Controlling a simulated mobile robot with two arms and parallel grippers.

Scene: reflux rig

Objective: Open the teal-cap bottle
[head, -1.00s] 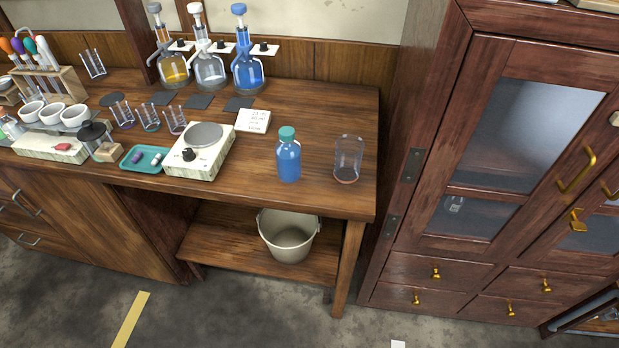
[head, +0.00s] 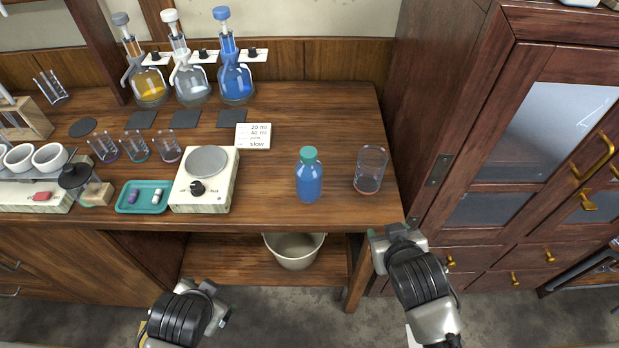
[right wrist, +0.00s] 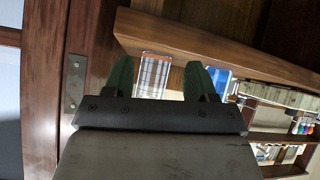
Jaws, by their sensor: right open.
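The bottle (head: 308,180) with blue liquid and a teal cap (head: 308,154) stands upright near the front edge of the wooden bench, its cap on. My right gripper (head: 391,236) is just in front of the bench edge, right of the bottle and touching nothing. In the right wrist view its two green-tipped fingers (right wrist: 162,80) are apart with nothing between them. The bottle's blue body (right wrist: 219,80) shows partly behind one finger. My left gripper (head: 216,302) is low in front of the bench, left of the bottle; its jaw opening is too small to tell.
A clear beaker (head: 370,170) stands right of the bottle; it also shows in the right wrist view (right wrist: 155,72). A hotplate (head: 203,182) and teal tray (head: 144,197) stand to the left. A label card (head: 253,136) lies behind. A cabinet (head: 490,130) borders the right. A bucket (head: 294,250) sits below.

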